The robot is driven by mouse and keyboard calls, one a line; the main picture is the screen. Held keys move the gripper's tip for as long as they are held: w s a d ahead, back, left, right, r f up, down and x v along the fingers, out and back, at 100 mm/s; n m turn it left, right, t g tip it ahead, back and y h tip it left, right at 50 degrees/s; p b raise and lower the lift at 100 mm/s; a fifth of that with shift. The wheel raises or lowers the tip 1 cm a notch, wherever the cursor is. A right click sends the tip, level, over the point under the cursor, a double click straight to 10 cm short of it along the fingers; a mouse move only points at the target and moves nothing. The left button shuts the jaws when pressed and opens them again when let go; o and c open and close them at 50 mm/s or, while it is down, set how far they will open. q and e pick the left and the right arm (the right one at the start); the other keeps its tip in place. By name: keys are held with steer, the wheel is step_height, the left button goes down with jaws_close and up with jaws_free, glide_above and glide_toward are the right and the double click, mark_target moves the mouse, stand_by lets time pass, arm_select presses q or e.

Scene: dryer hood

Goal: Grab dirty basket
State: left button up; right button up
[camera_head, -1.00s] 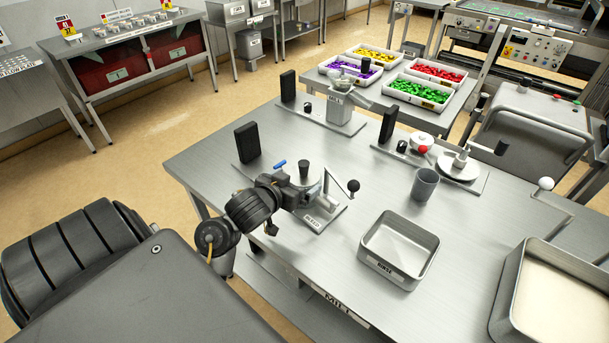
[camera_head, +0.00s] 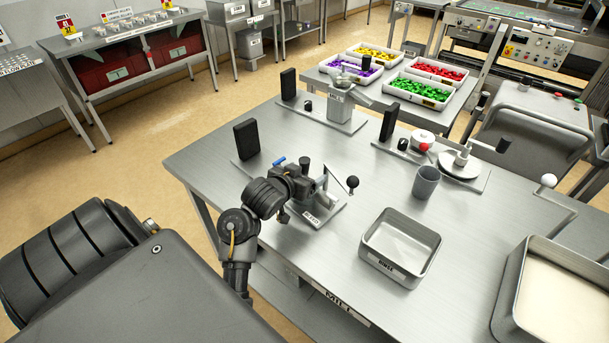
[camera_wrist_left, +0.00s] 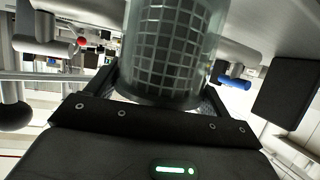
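A cylindrical mesh basket (camera_wrist_left: 172,48) with a grid pattern fills the upper middle of the left wrist view. In the head view, a small station with a dark round top (camera_head: 304,162) and a black ball lever (camera_head: 352,182) stands at the table's near left edge. My left gripper (camera_head: 304,182) is at this station, its fingertips partly hidden. In the left wrist view, its two dark fingers stand spread on either side of the basket's lower end, with thin light gaps beside it. Whether they touch it is unclear. My right gripper is not in view.
A black upright block (camera_head: 246,139) and a blue handle (camera_head: 279,161) are close to my left gripper. A metal tray (camera_head: 436,262) and a grey cup (camera_head: 426,183) stand to the right. The table's middle (camera_head: 365,205) is clear.

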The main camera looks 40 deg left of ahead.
mark_target(304, 160)
arm_select(q)
steer(key=shift+c, duration=0.9)
steer(key=shift+a+r, duration=0.1)
steer(key=shift+r, duration=0.15)
step_height(304, 160, up, 9)
steer(key=p, duration=0.5)
steer(key=shift+f, duration=0.1)
steer(key=shift+r+p, duration=0.3)
steer(key=shift+r, duration=0.1)
